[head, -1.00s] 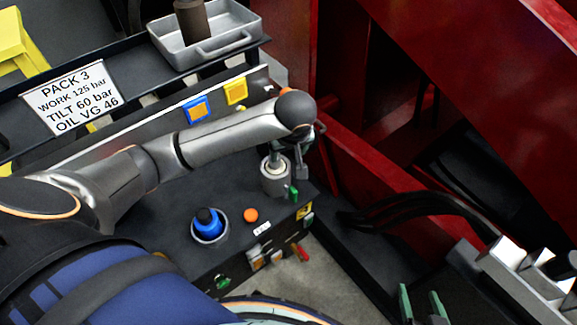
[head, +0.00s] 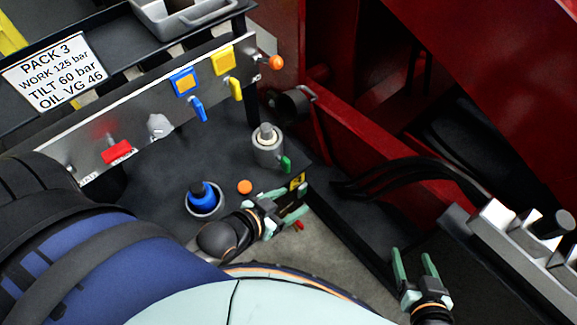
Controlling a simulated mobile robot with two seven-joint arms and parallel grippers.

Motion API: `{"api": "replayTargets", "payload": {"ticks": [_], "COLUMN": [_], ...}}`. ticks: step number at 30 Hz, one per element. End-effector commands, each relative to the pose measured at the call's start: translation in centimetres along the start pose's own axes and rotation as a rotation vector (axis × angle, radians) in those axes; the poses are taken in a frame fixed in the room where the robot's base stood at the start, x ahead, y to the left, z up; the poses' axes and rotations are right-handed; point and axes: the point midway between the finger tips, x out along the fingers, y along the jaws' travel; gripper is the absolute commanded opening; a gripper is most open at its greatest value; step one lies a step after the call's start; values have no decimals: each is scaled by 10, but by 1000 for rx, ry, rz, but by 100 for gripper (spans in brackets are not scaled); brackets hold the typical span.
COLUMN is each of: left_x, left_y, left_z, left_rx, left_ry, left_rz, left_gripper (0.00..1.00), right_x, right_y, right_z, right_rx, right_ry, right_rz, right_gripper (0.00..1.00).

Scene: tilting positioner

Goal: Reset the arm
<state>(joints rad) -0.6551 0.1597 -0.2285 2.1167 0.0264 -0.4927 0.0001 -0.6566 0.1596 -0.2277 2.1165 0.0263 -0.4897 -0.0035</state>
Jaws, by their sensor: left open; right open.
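My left gripper (head: 294,202) is open and empty. My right gripper (head: 413,262) is open and empty at the lower right, fingers pointing up the picture, clear of the pack. The grey valve panel (head: 142,108) is now in clear view, with a red lever (head: 117,152), a blue lever (head: 199,109) and a yellow lever (head: 235,88). My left gripper partly hides the small controls at the pack's front.
A grey cylinder (head: 268,150) with a green handle (head: 286,164) stands above my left gripper. An orange button (head: 245,187) is close to it. Red steel beams (head: 360,150) and black hoses (head: 420,171) fill the right. A grey tray (head: 190,18) is at the top.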

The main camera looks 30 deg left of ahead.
Motion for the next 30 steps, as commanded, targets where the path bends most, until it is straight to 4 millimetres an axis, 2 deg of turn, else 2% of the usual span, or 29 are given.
{"api": "replayTargets", "payload": {"ticks": [11,24,30], "left_x": [-6,-72,-96], "left_y": [0,-4,-6], "left_z": [-6,-62,-76], "left_rx": [3,-33,-46], "left_ry": [-2,-76,-106], "left_rz": [-2,-30,-42], "left_gripper": [71,71,71], "right_x": [-6,-72,-95], "right_y": [-1,4,6], "right_z": [-5,-62,-76], "right_rx": [4,37,50], "right_ry": [-5,-78,-108], "right_rz": [-1,28,41], "right_gripper": [70,70,70]}}
